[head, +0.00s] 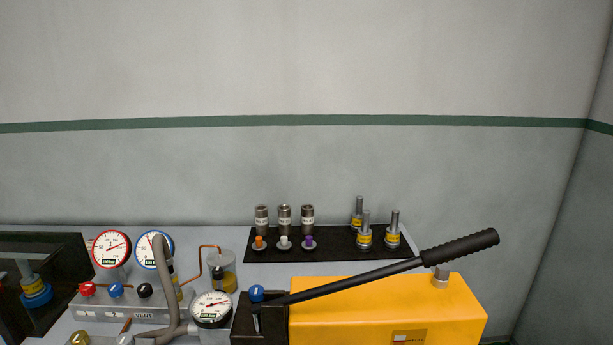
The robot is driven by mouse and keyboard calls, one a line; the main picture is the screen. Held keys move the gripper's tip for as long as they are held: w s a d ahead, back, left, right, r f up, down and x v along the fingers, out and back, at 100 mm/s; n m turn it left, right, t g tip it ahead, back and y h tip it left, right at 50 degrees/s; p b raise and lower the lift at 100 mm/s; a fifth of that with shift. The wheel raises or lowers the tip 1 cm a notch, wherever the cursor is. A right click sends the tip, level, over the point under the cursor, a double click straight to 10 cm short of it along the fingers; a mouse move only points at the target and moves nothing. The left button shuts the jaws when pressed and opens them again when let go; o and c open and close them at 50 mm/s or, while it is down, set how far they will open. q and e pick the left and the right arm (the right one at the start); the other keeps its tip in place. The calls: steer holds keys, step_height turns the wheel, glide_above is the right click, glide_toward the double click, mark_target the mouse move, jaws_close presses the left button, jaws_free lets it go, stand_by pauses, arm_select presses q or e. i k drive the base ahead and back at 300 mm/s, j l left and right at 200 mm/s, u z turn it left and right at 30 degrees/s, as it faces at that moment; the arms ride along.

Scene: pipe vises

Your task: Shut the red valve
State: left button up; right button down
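The red valve (86,289) is a small red knob at the left end of a grey metal manifold (130,312) in the lower left of the head view. A blue knob (115,290) and a black knob (145,290) stand beside it in the same row. From this view I cannot tell whether the red valve is open or shut. A red-rimmed gauge (111,249) stands just behind the red knob. Neither of my grippers is in view.
A blue-rimmed gauge (146,250) and a grey hose (161,268) stand by the manifold. A yellow pump (385,308) with a long black handle (460,246) fills the lower right. A black mat (340,251) holds several fittings. A dark box (60,257) is at left.

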mark_target(88, 289)
steer(key=u, duration=1.35)
